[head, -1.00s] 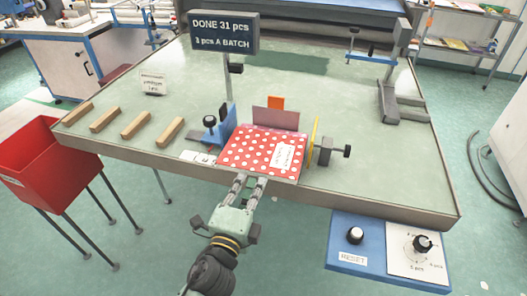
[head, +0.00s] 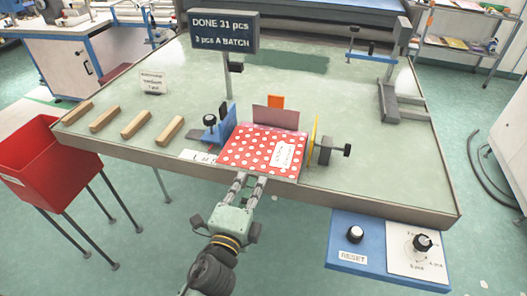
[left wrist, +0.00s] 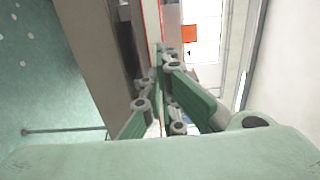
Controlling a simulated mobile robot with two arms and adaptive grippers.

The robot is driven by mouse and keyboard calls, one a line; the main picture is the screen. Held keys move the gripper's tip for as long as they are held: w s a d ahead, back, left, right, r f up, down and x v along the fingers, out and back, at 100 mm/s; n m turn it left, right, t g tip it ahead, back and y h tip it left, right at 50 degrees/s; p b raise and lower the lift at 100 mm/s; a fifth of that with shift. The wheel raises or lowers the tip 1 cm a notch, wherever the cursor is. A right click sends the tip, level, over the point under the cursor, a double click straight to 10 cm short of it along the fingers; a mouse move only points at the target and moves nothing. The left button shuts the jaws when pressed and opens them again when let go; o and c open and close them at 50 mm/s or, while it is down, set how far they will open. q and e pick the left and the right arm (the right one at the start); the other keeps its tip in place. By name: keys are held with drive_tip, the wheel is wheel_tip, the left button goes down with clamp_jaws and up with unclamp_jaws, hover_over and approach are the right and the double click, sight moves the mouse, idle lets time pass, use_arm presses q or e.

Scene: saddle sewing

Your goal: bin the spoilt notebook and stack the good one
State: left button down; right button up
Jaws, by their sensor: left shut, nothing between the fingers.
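A red notebook with white dots and a white label (head: 245,150) lies flat near the front edge of the bench. It sits between a blue stop (head: 219,130) and a yellow disc on a clamp (head: 315,138), in front of an upright pinkish plate (head: 275,117). My left gripper (head: 251,179) is shut and empty at the notebook's front edge; I cannot tell whether it touches it. The left wrist view shows its green-padded fingers (left wrist: 160,55) close together. A red bin (head: 45,165) stands left of the bench. I see no second notebook clearly. My right gripper is out of view.
Several wooden bars (head: 135,124) lie on the left of the bench (head: 350,170). A sign on a post (head: 223,32) reads "DONE 31 pcs, 3 pcs A BATCH". A blue panel with a RESET knob (head: 345,255) hangs at the front right. The bench's right half is largely clear.

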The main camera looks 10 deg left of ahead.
sight(255, 173)
use_arm(q)
drive_tip(key=shift+w, duration=1.3)
drive_tip(key=shift+w+d+p, duration=0.1)
drive_tip(key=shift+w+p, duration=0.35)
drive_tip(key=shift+w, duration=1.4)
drive_tip(key=shift+s+f, duration=0.1)
drive_tip(key=shift+s, duration=0.6)
drive_tip(key=shift+s+b, duration=0.3)
drive_tip(key=shift+s, duration=2.05)
